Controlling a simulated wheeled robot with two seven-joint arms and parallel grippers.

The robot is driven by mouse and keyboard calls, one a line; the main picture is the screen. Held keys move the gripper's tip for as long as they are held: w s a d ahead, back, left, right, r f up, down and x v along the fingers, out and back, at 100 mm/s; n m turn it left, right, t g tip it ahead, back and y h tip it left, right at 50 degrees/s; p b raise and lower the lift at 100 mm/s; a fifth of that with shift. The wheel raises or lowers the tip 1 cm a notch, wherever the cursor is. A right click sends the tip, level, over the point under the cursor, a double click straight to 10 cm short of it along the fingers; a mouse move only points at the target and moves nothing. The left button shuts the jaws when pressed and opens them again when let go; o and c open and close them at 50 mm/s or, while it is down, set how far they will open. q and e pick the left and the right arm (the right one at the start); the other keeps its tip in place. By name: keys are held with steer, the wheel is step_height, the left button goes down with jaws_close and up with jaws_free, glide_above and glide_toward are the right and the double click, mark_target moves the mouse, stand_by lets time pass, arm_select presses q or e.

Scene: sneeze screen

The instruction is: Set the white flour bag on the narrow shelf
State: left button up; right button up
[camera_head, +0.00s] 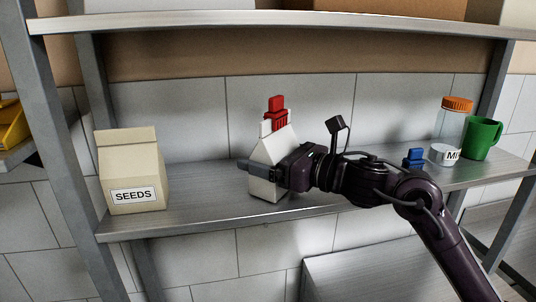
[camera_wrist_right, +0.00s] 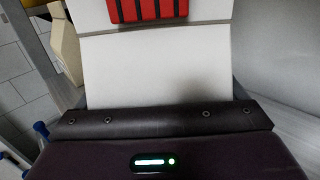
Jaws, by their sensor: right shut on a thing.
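The white bag (camera_head: 273,158), with a folded gable top, is upright at the middle of the narrow metal shelf (camera_head: 205,198). I cannot tell whether its base touches the shelf. The bag's pale panel (camera_wrist_right: 155,70) fills the middle of the right wrist view. A red slotted piece (camera_head: 276,110) shows at the bag's top; whether it is attached is unclear. My left gripper is out of view.
A beige SEEDS bag (camera_head: 130,170) stands at the left. On the right are a small blue object (camera_head: 413,158), an orange-lidded jar (camera_head: 453,125) and a green mug (camera_head: 482,138). An upper shelf (camera_head: 300,23) runs above. The shelf is clear between the SEEDS bag and the white bag.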

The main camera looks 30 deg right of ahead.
steer(key=shift+f, duration=0.15)
steer(key=o, duration=0.9)
steer(key=shift+o, duration=0.2)
steer(key=shift+r, duration=0.2)
steer(key=shift+s+d+f, duration=0.1)
steer(key=shift+s, duration=0.05)
steer(key=b+v, duration=0.7)
steer(key=v, duration=0.3)
steer(key=shift+s+d, duration=0.1)
steer(key=shift+s, duration=0.05)
steer(key=shift+s+d, duration=0.35)
steer(key=shift+s, duration=0.25)
